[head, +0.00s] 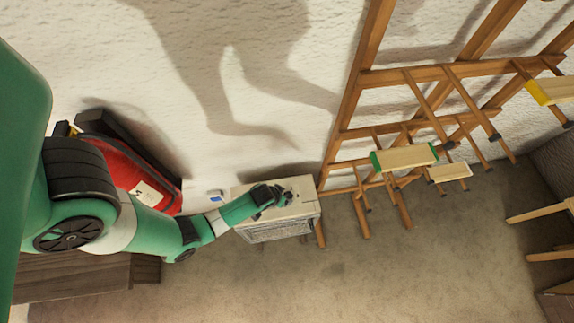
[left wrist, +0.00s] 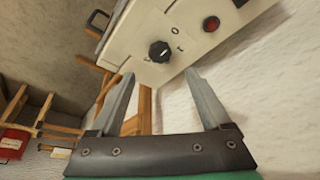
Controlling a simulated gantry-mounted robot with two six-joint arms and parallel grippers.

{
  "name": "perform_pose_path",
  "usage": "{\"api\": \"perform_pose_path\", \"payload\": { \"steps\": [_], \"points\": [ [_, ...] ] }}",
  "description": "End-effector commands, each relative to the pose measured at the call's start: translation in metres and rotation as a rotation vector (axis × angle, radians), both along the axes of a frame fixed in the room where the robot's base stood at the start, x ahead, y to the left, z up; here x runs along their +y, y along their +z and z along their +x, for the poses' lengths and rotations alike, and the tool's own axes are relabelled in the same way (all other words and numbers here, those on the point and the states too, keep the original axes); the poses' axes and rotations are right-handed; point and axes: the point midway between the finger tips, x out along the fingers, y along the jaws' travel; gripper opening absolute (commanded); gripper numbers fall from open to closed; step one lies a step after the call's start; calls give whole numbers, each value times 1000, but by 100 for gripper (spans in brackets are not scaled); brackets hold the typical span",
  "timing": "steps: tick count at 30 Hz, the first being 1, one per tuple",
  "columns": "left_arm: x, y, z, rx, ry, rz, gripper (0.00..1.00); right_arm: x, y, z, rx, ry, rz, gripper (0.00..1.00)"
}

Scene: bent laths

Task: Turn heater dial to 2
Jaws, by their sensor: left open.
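The heater (head: 302,208) is a cream box with a grilled front, standing against the wall in the middle of the head view. Its panel (left wrist: 120,45) fills the top of the left wrist view. The black round dial (left wrist: 160,52) has a light pointer line and a few printed marks around it, too small to read surely. My left gripper (head: 284,197) is over the heater's top in the head view. In the left wrist view its open fingers (left wrist: 160,73) point at the dial, which lies just beyond the tips, between them. The fingers look empty. My right gripper is not seen.
A round red switch (left wrist: 211,24) sits on the panel beside the dial. A wooden rack (head: 348,133) leans at the wall right of the heater, with stools hung on it. A red object (head: 150,170) stands left, behind my arm. The floor in front is clear.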

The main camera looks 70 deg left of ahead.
Motion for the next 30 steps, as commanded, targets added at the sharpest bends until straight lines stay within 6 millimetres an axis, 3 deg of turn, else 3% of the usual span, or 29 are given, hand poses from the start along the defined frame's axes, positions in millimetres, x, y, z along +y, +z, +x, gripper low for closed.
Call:
{"api": "perform_pose_path", "payload": {
  "steps": [1, 3, 10, 16, 24, 26, 30],
  "points": [
    [3, -19, 3, 0, 2, -1, 81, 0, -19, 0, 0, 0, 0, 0],
    [6, -34, 8, -1, 2, 0, 81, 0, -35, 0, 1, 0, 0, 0],
    [17, -74, 21, -1, 1, -1, 81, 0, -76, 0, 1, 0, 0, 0],
    [22, -89, 28, 1, 0, -1, 81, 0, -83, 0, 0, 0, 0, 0],
    [23, -90, 29, -1, 0, -1, 81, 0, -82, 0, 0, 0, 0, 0],
    [23, -90, 29, -1, 0, -1, 74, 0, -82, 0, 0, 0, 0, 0],
    [23, -90, 29, -1, 0, -1, 49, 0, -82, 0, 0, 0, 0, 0]
  ]
}}
